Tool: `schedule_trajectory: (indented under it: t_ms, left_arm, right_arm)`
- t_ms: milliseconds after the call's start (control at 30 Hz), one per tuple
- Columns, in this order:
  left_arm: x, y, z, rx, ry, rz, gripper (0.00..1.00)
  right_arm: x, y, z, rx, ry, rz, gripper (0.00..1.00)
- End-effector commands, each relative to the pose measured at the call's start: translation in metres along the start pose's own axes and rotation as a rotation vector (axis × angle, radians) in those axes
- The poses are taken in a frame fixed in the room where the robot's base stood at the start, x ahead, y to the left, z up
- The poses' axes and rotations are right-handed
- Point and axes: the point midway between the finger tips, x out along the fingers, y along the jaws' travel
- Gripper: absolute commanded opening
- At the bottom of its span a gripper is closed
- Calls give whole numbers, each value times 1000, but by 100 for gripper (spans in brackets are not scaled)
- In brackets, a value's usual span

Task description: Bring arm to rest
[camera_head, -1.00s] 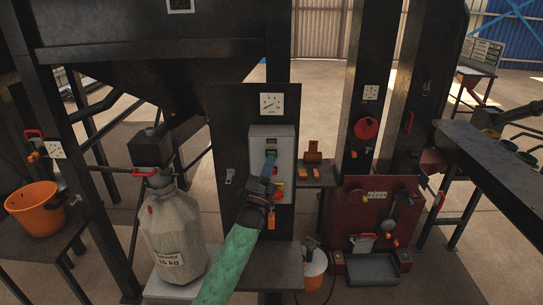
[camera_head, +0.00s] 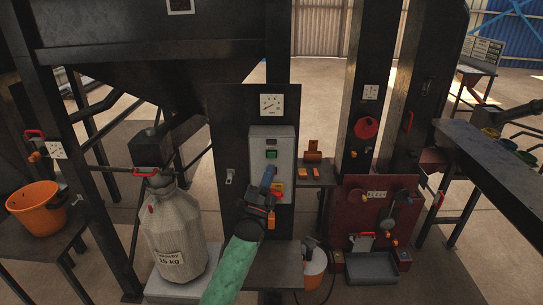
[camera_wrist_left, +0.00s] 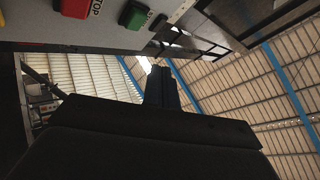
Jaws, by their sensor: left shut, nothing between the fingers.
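My left arm, in a green sleeve, comes up from the bottom of the head view. Its left gripper (camera_head: 268,178) is shut and empty, in front of the lower part of a grey control box (camera_head: 285,150). In the left wrist view the closed fingers (camera_wrist_left: 160,88) point up, apart from the box. The box carries a green button (camera_head: 272,155), which also shows in the left wrist view (camera_wrist_left: 134,15) beside a red STOP button (camera_wrist_left: 75,7). In the head view the gripper partly hides the lower controls. My right gripper is not in view.
A full sack (camera_head: 172,230) stands left of my arm, with an orange bucket (camera_head: 38,209) farther left. A red machine (camera_head: 350,211) with a grey tray (camera_head: 372,268) stands to the right.

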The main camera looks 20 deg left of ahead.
Motion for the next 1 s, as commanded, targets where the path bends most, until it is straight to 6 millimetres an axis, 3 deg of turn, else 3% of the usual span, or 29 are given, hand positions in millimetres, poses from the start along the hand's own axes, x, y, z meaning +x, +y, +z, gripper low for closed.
schedule_trajectory:
  t_ms: [567, 667, 767, 1000]
  left_arm:
    - [-4, 3, 0, -5, -2, 9, 0]
    - [-18, 22, 2, -35, -14, 58, 0]
    - [-45, 58, 6, -98, -41, 156, 0]
    - [-148, 162, 16, -300, -167, 459, 0]
  right_arm:
    - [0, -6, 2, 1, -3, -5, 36]
    - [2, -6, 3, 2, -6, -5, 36]
    - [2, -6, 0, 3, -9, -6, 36]
    - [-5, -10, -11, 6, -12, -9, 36]
